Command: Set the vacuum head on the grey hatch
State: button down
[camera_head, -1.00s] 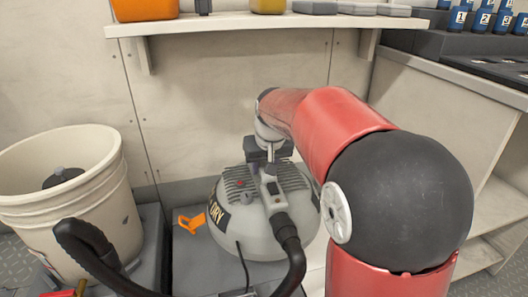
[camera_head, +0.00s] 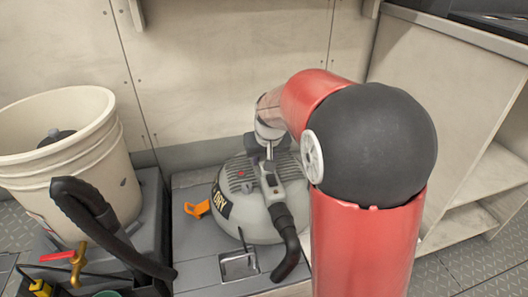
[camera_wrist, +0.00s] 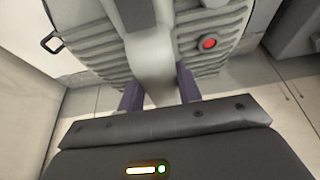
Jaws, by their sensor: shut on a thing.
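The vacuum head (camera_head: 240,215) is a pale grey dome with a ribbed top, a red button, a "DRY" label and a black hose stub. In the wrist view, my gripper (camera_wrist: 159,92) is shut on the handle (camera_wrist: 152,65) of the vacuum head. The grey hatch (camera_head: 196,257) lies under and in front of the vacuum head, with a recessed metal latch (camera_head: 238,264). I cannot tell whether the vacuum head touches it; my arm hides the right side.
A cream bucket (camera_head: 75,185) stands at the left, with a black hose (camera_head: 105,225) and brass tap (camera_head: 78,262) beside it. An orange clip (camera_head: 197,209) shows at the vacuum head's left. The wall is close behind; a shelf unit (camera_head: 480,185) stands at the right.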

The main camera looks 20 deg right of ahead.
jog(key=c, duration=1)
grip_release()
jog(key=shift+o, duration=0.2)
jog(key=p+v, duration=0.2)
jog(key=v, duration=1)
jog(key=s+a+f+t, duration=0.1)
jog(key=s+f, duration=0.1)
jog(key=s, duration=2.1)
jog(key=shift+f, duration=0.15)
jog(key=shift+s+p, duration=0.1)
jog(key=shift+p, duration=0.2)
